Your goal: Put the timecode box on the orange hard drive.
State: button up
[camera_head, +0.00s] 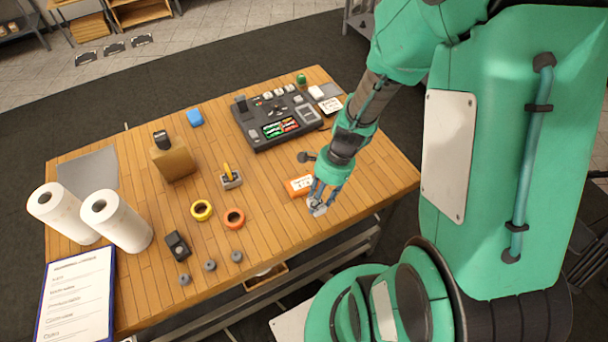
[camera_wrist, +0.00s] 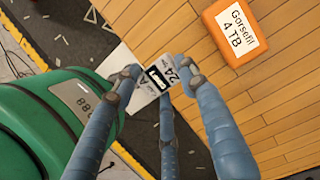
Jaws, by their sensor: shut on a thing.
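The orange hard drive (camera_head: 297,186) lies on the wooden table near its front right edge. In the wrist view it (camera_wrist: 247,32) is at the upper right, with a white label reading 4 TB. My gripper (camera_head: 319,202) is just beside it, toward the front edge. Its fingers are shut on a small pale box with a dark display and "24" on its face, which looks like the timecode box (camera_wrist: 163,77). The box (camera_head: 317,210) shows between the fingertips in the head view, partly hidden by them. It is apart from the drive; its exact height is hard to tell.
A dark control console (camera_head: 278,118) stands behind the drive. A small joystick-like device (camera_head: 230,178), yellow tape (camera_head: 201,210) and orange tape (camera_head: 234,218) lie to the left. Paper towel rolls (camera_head: 118,222) stand further left. The table between the orange tape and the drive is clear.

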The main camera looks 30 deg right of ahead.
jog(key=w, duration=0.4)
jog(key=w+d+f, duration=0.1)
jog(key=w, duration=0.4)
jog(key=w+d, duration=0.1)
jog(key=w, duration=0.3)
jog(key=shift+w+d+f, duration=0.15)
jog(key=shift+w, duration=0.05)
jog(key=shift+f, duration=1.75)
jog(key=shift+f, duration=0.15)
jog(key=o, duration=1.2)
